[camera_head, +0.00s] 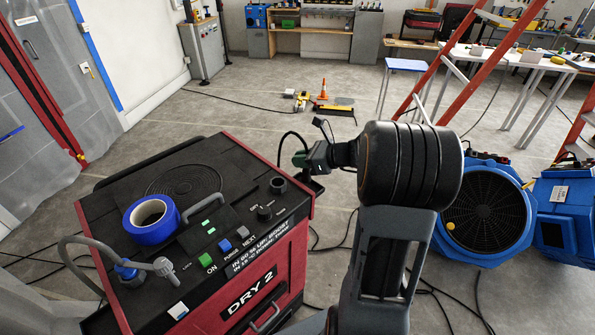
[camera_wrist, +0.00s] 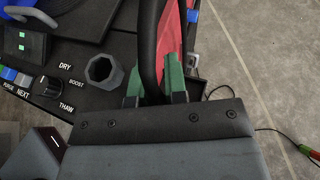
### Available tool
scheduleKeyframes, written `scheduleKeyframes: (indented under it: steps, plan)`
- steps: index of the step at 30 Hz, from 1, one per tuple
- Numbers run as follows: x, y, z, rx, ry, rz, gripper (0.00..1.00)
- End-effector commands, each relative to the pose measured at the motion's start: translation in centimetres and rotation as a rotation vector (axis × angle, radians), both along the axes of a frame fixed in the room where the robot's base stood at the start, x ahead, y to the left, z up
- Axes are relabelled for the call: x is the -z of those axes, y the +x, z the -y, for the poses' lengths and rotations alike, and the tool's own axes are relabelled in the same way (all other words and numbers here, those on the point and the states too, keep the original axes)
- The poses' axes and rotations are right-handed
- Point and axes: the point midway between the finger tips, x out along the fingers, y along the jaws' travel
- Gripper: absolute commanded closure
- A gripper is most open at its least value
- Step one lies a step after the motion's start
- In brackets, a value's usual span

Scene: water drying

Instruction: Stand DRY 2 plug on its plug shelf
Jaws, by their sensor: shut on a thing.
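My gripper (camera_head: 304,159) is over the right edge of the red and black DRY 2 machine (camera_head: 255,262). In the wrist view its green fingertips (camera_wrist: 156,88) are shut around the DRY 2 plug, whose black cable (camera_wrist: 150,45) rises between them. The plug body is mostly hidden by the fingers and wrist. In the head view the cable (camera_head: 281,150) arcs up to the left of my gripper. A small dark shelf (camera_head: 316,188) juts from the machine's right side, below my gripper; part of it shows in the wrist view (camera_wrist: 196,88). I cannot tell whether the plug touches it.
On the machine top are a grey hollow socket (camera_wrist: 104,72), a DRY/BOOST/THAW knob (camera_head: 264,214), buttons, a blue tape roll (camera_head: 151,219) and a grey hose fitting (camera_head: 150,268). A blue fan (camera_head: 487,212) and an orange ladder (camera_head: 440,65) stand right. Cables cross the floor.

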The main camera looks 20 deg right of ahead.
Motion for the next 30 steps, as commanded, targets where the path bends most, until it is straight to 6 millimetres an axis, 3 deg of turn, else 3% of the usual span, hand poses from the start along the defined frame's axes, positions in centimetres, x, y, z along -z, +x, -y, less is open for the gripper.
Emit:
scheduleKeyframes:
  steps: [8,17,29,30]
  plan:
    - [1.0,0.7,-0.4,-0.002,0.001,-0.001,1.0]
    - [4.5,1.1,-0.6,-0.001,0.001,-0.001,1.0]
    - [5.0,1.1,-0.6,-0.001,0.0,0.0,1.0]
    - [4.9,1.1,-0.6,-0.001,0.0,0.0,0.84]
